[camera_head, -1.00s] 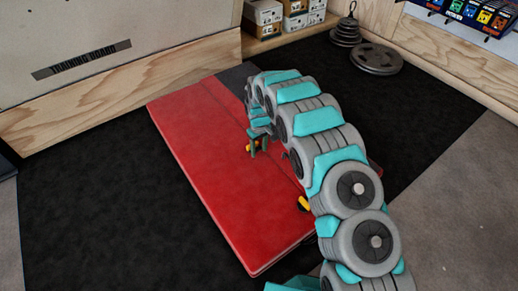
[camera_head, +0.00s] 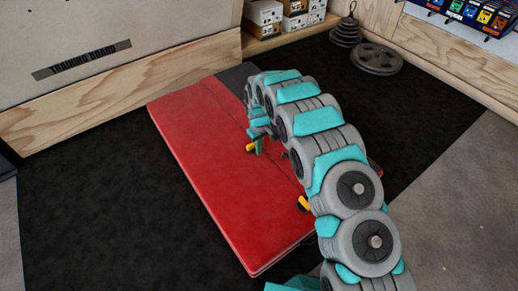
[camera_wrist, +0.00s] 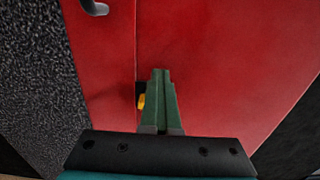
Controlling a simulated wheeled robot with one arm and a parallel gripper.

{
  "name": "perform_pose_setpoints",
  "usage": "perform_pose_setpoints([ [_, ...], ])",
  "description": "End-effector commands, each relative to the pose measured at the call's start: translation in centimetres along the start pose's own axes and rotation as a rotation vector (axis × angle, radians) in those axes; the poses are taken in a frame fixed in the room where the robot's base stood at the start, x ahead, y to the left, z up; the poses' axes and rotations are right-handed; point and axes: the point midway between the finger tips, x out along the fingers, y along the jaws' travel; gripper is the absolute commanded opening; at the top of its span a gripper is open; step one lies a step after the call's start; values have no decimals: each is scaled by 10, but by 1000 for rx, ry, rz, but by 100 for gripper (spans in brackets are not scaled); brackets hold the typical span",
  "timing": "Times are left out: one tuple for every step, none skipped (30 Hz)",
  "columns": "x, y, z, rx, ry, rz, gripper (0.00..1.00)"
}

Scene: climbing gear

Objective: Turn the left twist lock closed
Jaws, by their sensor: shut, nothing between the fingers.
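A red padded panel (camera_head: 205,165) lies flat on the floor, with a seam (camera_wrist: 136,60) along it. A yellow twist lock (camera_head: 250,147) is on the left by the seam; its visible part slants slightly up to the right. A second yellow lock (camera_head: 303,203) is nearer and to the right, partly beside my arm. My gripper (camera_head: 259,147) is just right of the left lock. In the wrist view, my gripper (camera_wrist: 160,72) has its green fingers together and empty, and a yellow lock (camera_wrist: 141,101) on a dark base shows just left of them, partly hidden.
A grey curved handle (camera_wrist: 95,7) is on the panel in the wrist view. Black floor matting (camera_head: 90,200) around the panel is clear. Weight plates (camera_head: 376,58) lie at the back right, and shoe boxes (camera_head: 264,14) stand at the back.

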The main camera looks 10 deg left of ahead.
Motion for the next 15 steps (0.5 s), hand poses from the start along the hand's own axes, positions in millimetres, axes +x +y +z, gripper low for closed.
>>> perform_pose_setpoints([
  [0, 0, 0, 0, 0, 0, 0],
  [0, 0, 0, 0, 0, 0, 0],
  [0, 0, 0, 0, 0, 0, 0],
  [0, 0, 0, 0, 0, 0, 0],
  [0, 0, 0, 0, 0, 0, 0],
  [0, 0, 0, 0, 0, 0, 1],
  [0, 0, 0, 0, 0, 0, 4],
  [0, 0, 0, 0, 0, 0, 7],
  [0, 0, 0, 0, 0, 0, 12],
  [0, 0, 0, 0, 0, 0, 15],
  [0, 0, 0, 0, 0, 0, 19],
  [0, 0, 0, 0, 0, 0, 23],
  [0, 0, 0, 0, 0, 0, 27],
  [0, 0, 0, 0, 0, 0, 30],
  [0, 0, 0, 0, 0, 0, 34],
])
